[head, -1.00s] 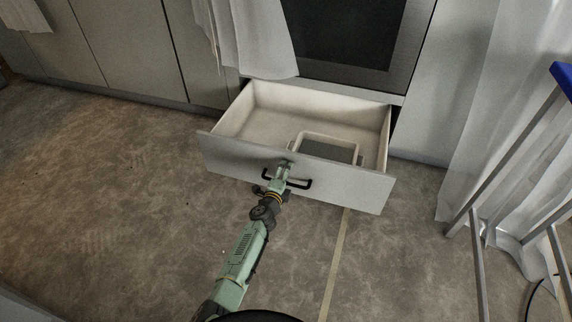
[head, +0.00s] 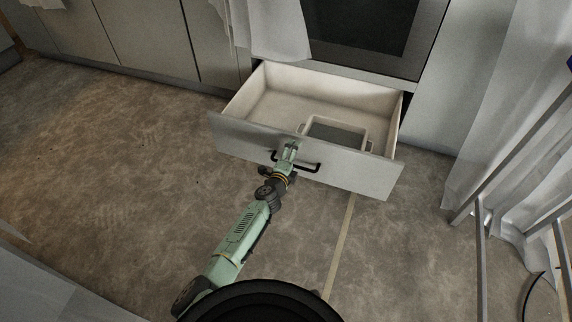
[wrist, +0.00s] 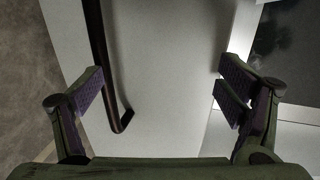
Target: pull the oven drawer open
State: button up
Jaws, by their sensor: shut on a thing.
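The oven drawer (head: 240,130) is below the oven and stands well out from it, with its inside showing. Its front is pale grey with a black bar handle (head: 308,167). My gripper (head: 290,147) is at the drawer front, by the left part of the handle and near the top edge. In the wrist view, my gripper's fingers (wrist: 160,92) stand wide apart, with the drawer front (wrist: 175,70) between them. The handle (wrist: 108,70) runs beside the left finger. My gripper is shut on the drawer; the exact contact is partly hidden.
A pale rectangular frame-like container (head: 363,134) lies in the drawer. The oven door (head: 365,28) is above it. White cloth hangs at the oven's left (head: 268,30) and at the right (head: 490,110). A metal-legged frame (head: 480,245) stands at right. The floor in front is mostly clear.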

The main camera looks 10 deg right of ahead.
jog(key=r, duration=0.2)
jog(key=shift+s+a+r, duration=0.1)
jog(key=shift+a+r, duration=0.15)
jog(key=shift+r, duration=0.05)
jog(key=c, duration=0.6)
jog(key=shift+s+a+f+p, duration=0.2)
jog(key=shift+s+p, duration=0.1)
jog(key=shift+p, duration=0.2)
jog(key=shift+c, duration=1.2)
jog(key=s+a+p, duration=0.4)
jog(key=s+p, duration=0.4)
jog(key=p, duration=0.1)
jog(key=shift+a+r, duration=0.4)
jog(key=shift+r, duration=0.05)
jog(key=shift+d, duration=0.1)
